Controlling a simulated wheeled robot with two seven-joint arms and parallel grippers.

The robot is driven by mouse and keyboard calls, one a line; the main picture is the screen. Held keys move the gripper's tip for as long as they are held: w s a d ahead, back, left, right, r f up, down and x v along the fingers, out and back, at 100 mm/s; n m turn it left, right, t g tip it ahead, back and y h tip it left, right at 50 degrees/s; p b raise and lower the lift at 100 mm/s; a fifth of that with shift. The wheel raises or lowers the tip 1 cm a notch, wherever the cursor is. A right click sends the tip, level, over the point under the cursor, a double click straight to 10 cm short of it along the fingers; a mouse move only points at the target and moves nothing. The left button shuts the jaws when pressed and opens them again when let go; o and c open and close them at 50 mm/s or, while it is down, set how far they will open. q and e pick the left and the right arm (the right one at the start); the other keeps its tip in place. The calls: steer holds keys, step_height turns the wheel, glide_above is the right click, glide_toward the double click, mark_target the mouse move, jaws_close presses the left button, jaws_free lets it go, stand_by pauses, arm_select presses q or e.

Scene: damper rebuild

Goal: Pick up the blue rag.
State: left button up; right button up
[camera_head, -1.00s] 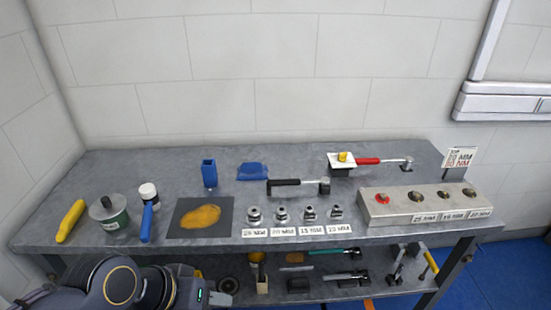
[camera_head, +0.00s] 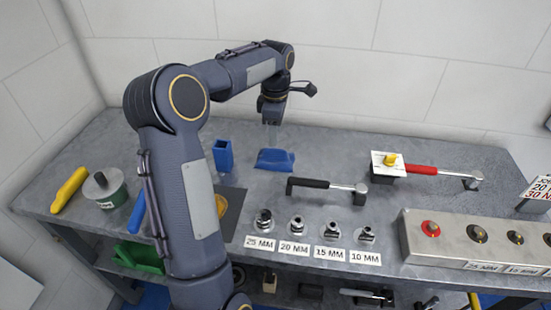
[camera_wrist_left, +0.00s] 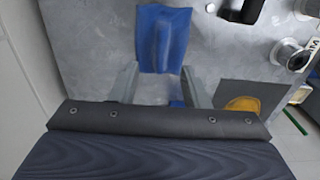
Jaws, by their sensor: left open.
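The blue rag (camera_head: 275,159) lies on the grey workbench near its back, with a raised fold along its middle. It also shows in the left wrist view (camera_wrist_left: 160,38), just beyond the fingertips. My left gripper (camera_head: 272,138) points down above the bench at the rag's back side. In the left wrist view its two fingers (camera_wrist_left: 160,84) are spread apart, with bare bench between them and the rag ahead of them. It is open and empty. My right gripper is in neither current view.
A blue open-topped holder (camera_head: 222,155) stands left of the rag. A black-handled wrench (camera_head: 325,187) lies to its right front, with several sockets (camera_head: 297,225) in front. A red-handled wrench (camera_head: 425,170) and a button box (camera_head: 470,240) are farther right.

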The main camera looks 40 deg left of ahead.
mark_target(275, 149)
arm_select(q)
step_height(275, 149, down, 7)
steer(key=shift+f, duration=0.1)
steer(key=shift+s, duration=0.1)
steer(key=shift+c, duration=0.4)
jaws_close()
